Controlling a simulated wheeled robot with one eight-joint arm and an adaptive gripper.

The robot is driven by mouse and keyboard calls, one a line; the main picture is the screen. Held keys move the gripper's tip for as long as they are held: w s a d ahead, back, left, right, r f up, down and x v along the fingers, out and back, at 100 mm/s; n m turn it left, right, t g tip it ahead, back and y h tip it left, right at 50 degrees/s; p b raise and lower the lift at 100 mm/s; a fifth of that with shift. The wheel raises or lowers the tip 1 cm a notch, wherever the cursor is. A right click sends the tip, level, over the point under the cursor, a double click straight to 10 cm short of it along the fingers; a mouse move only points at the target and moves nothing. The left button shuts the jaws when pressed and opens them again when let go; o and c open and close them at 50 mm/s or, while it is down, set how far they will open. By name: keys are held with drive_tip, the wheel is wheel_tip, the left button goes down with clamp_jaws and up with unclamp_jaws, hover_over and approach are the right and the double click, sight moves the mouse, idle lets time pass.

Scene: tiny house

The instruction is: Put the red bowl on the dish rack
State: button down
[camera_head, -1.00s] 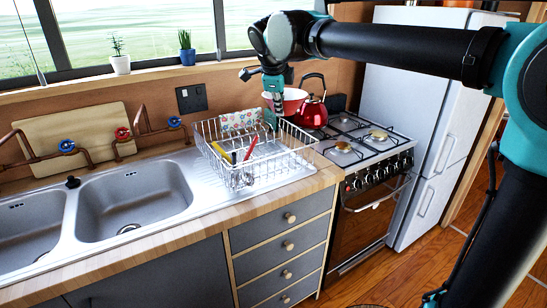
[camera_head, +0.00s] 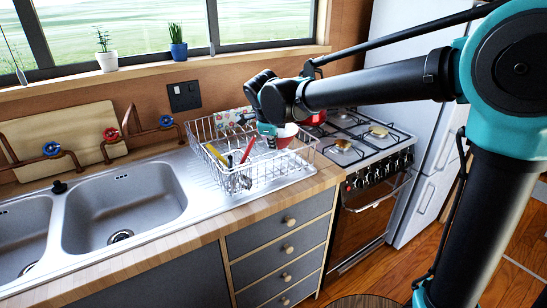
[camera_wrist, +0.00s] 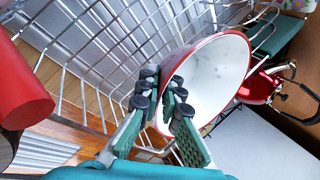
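The red bowl (camera_head: 287,135), with a pale inside, shows partly behind my gripper (camera_head: 267,129) in the head view. In the wrist view the bowl (camera_wrist: 222,75) is large, its opening partly facing the camera. My gripper's fingers (camera_wrist: 163,95) are closed on its near wall. The wire dish rack (camera_head: 288,178) stands on the counter right of the sinks. The bowl is at the rack's back right part, low over it or within it. The rack's wires (camera_wrist: 88,78) pass close by the bowl; I cannot tell whether it touches them.
A red utensil (camera_head: 249,150) and a yellow one (camera_head: 216,154) stand in the rack's front left; a red handle (camera_wrist: 20,90) looms close in the wrist view. The red kettle (camera_head: 315,117) and the stove (camera_head: 358,138) are to the right. The sink (camera_head: 125,205) is empty.

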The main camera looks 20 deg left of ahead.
drive_tip(key=shift+f, duration=2.65)
drive_tip(key=shift+f, duration=0.1)
drive_tip(key=c, duration=2)
unclamp_jaws()
drive_tip(key=v, duration=1.2)
